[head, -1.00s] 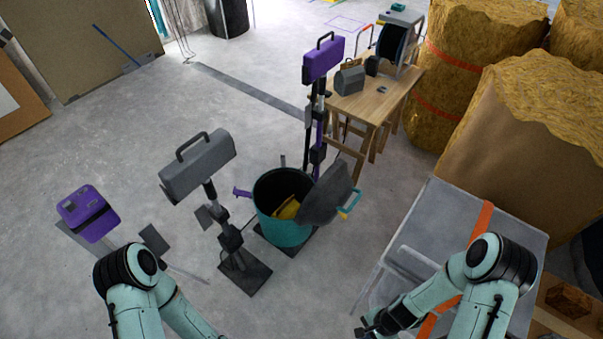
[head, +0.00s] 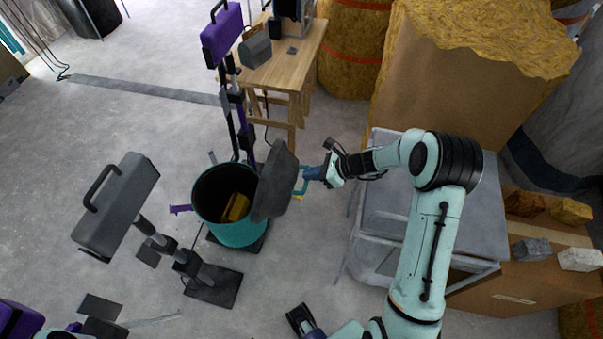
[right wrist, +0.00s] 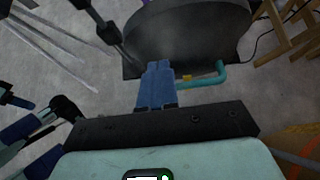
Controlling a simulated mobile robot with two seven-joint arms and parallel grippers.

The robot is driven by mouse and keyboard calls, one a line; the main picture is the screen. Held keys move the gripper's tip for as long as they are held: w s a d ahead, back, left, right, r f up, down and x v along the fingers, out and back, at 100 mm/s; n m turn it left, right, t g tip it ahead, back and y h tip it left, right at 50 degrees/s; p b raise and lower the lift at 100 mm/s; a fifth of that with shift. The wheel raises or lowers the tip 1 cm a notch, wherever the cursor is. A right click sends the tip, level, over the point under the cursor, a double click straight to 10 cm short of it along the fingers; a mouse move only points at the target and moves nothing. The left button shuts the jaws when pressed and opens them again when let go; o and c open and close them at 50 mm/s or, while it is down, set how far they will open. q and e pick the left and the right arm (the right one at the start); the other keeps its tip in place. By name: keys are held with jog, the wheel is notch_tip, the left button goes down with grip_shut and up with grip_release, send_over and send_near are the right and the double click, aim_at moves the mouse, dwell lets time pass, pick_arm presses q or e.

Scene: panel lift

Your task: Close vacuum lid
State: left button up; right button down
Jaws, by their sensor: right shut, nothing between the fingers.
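The vacuum (head: 232,232) is a teal drum on a dark base, with something yellow inside. Its dark grey lid (head: 270,185) stands open, tilted up on the drum's right side. The lid also shows in the right wrist view (right wrist: 190,35). A teal handle (right wrist: 218,76) sticks out from the lid. My right gripper (head: 312,173) is shut and empty at the lid's outer side; its blue fingers (right wrist: 157,82) overlap the handle's near end in view, and I cannot tell whether they touch. What seems my left gripper (head: 303,320) is low in the head view, its jaws unclear.
A grey work lamp (head: 118,205) on a stand is left of the vacuum, and a purple one (head: 222,35) is behind it. A wooden table (head: 280,70) is at the back. A grey box (head: 385,215) lies under my right arm.

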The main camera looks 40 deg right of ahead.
aim_at(270, 177)
jog(key=x, duration=0.7)
jog(key=shift+w+a+f, duration=0.15)
jog(key=shift+a+f, duration=0.05)
jog(key=shift+f, duration=0.1)
jog(key=shift+w+a+r, duration=0.15)
jog(key=shift+w+a, duration=0.55)
jog(key=shift+w, duration=0.1)
jog(key=shift+w+a+r, duration=0.2)
jog(key=shift+w+a, duration=0.45)
jog(key=shift+w, duration=0.15)
